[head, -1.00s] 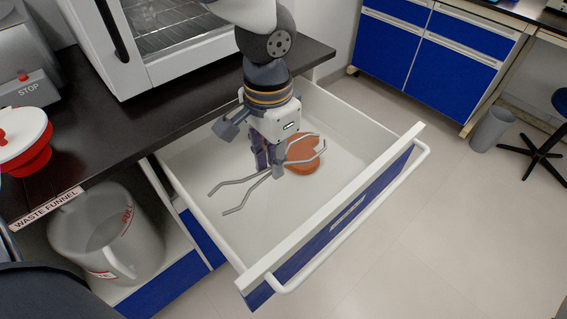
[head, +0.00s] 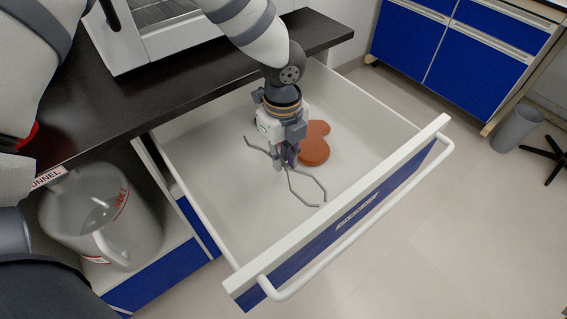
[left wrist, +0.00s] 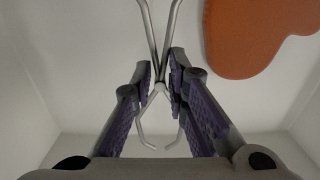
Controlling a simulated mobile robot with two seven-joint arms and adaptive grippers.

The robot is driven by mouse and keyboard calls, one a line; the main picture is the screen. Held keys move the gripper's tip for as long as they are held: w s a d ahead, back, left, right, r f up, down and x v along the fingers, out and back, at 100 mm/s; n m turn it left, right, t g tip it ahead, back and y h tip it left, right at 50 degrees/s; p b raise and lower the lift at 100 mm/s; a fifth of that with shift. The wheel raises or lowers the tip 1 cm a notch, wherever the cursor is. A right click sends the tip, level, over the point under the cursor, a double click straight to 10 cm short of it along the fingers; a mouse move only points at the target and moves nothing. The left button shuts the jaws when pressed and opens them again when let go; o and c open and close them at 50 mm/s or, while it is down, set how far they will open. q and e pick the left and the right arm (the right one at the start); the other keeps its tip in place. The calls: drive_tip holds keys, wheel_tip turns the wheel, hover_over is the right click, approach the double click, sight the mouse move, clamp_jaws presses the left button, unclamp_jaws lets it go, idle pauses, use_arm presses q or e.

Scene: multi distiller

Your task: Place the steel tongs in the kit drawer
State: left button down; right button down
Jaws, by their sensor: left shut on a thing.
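The steel tongs (head: 305,197) are thin, bent grey metal arms. My left gripper (head: 285,163) is shut on them near the middle, pointing down inside the open kit drawer (head: 208,185). In the left wrist view the tongs (left wrist: 151,30) pass between the purple-padded fingers (left wrist: 163,85), with ends showing on both sides of the grip. The tongs are within the drawer walls; I cannot tell whether they touch its floor. My right gripper is not in view.
An orange-brown flat object (head: 315,146) lies in the drawer beside the gripper. The drawer's blue front has a white handle (head: 364,222). A black counter (head: 130,110) is above on the left. A clear jug (head: 100,215) stands on the shelf below.

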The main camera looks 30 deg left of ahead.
use_arm(q)
wheel_tip(320, 180, down, 4)
drive_tip(key=shift+r, duration=0.2)
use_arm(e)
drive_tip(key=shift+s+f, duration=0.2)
use_arm(q)
drive_tip(key=c, duration=1.6)
unclamp_jaws()
drive_tip(key=shift+o, duration=0.2)
